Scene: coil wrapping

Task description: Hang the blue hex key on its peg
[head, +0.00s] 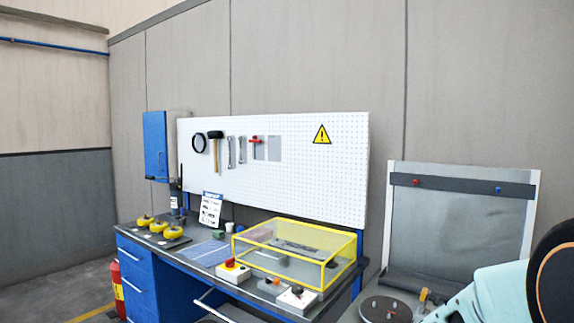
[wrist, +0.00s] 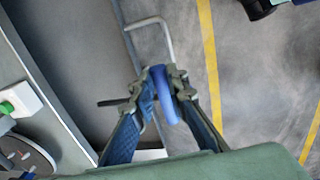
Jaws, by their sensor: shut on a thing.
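The blue hex key shows in the wrist view, with a blue grip (wrist: 164,96) and a bent grey metal rod (wrist: 152,22) reaching toward the top of the picture. My gripper (wrist: 160,97) is shut around the blue grip and holds the key over the floor beside a grey table edge. In the head view a dark rail (head: 460,185) runs across the grey panel at right. It carries a small red mark or peg (head: 416,181) and a small blue one (head: 498,189); which it is, I cannot tell. My gripper and the key do not show clearly in the head view.
A round dark plate (head: 385,309) lies below the panel. A workbench with a yellow-framed clear box (head: 300,250) stands left of it, under a white pegboard (head: 320,180) with hung tools. In the wrist view, floor with yellow lines (wrist: 210,60) is open at right.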

